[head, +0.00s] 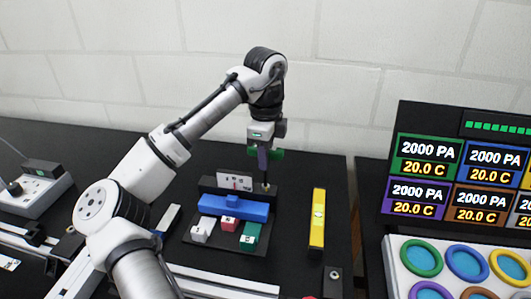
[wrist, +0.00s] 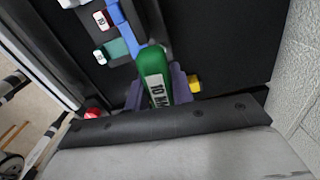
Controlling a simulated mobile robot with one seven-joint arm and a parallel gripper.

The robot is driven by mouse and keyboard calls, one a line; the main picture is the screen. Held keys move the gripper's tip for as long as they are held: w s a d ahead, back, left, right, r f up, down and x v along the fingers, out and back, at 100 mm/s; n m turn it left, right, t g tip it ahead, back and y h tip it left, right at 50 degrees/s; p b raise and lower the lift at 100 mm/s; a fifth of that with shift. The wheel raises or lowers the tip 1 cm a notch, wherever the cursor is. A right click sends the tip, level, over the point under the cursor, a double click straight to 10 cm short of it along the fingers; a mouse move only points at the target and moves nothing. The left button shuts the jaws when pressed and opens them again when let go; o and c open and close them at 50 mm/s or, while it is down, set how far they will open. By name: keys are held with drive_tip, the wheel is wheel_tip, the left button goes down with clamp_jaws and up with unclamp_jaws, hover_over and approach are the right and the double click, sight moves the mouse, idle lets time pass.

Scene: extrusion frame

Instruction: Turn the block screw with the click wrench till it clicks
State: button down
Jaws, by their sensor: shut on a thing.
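My gripper (head: 263,162) is shut on the green click wrench (head: 279,153), above the back right of a black fixture (head: 212,184). In the wrist view my gripper's purple fingers (wrist: 156,92) close on either side of the wrench's green handle (wrist: 153,68), which has a white label starting with "10". A small brass-coloured piece (head: 267,186) shows just below the fingers. I cannot tell whether it is the block screw, or whether the wrench touches it. A long blue block (head: 232,208) lies across the fixture, also in the wrist view (wrist: 127,22).
White (head: 202,230), red (head: 230,225) and teal (head: 250,237) labelled blocks sit in front of the blue block. A yellow bar (head: 318,220) lies to the right. A display panel (head: 457,165) and a tray of coloured rings (head: 450,265) stand farther right. The wall is behind.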

drive_tip(key=shift+f, duration=0.25)
idle(0.4)
drive_tip(key=shift+m+p, duration=1.9)
drive_tip(key=shift+p, duration=0.3)
drive_tip(key=shift+m, duration=0.3)
idle(0.4)
drive_tip(key=shift+m, duration=0.8)
drive_tip(key=shift+m, duration=0.8)
